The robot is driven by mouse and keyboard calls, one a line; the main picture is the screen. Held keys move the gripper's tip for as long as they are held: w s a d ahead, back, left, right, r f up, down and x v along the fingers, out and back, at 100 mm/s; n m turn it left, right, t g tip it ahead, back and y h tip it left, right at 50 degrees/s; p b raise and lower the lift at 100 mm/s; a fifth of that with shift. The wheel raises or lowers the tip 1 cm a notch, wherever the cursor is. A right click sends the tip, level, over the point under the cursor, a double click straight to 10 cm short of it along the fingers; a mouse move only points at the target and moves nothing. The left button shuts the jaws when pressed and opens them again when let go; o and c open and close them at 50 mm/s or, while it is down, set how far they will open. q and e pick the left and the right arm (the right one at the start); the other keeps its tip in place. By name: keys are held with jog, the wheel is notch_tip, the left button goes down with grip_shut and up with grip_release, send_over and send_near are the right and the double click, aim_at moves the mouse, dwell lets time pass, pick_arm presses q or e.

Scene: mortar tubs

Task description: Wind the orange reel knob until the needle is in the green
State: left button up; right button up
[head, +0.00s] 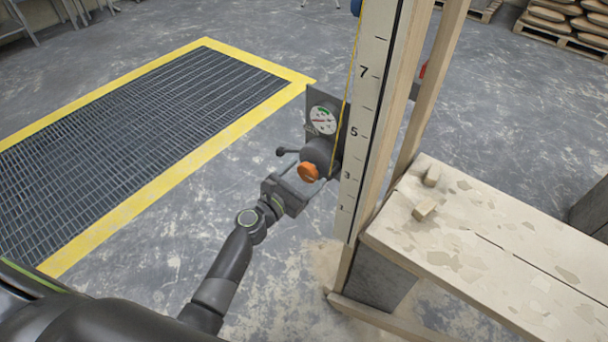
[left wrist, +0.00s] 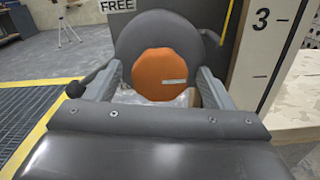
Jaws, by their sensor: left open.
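The orange reel knob (head: 308,172) sits on the front of a dark round reel (head: 318,153), below a white gauge (head: 322,120) with a red needle and a green band. The needle's exact place on the dial is too small to tell. My left gripper (head: 305,178) is open at the knob. In the left wrist view the orange knob (left wrist: 160,74) lies between and beyond the two open fingers (left wrist: 160,88), with a gap on each side. A small black-tipped lever (head: 283,152) sticks out left of the reel. My right gripper is not in view.
A tall white numbered scale (head: 367,100) on a wooden post stands just right of the reel, with a yellow cord (head: 348,80) alongside. A plaster-flecked wooden bench (head: 480,235) is at the right. A yellow-edged floor grate (head: 130,140) lies left; the floor between is clear.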

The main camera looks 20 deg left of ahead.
pick_arm(q)
jog(key=shift+w, duration=0.1)
jog(key=c, duration=1)
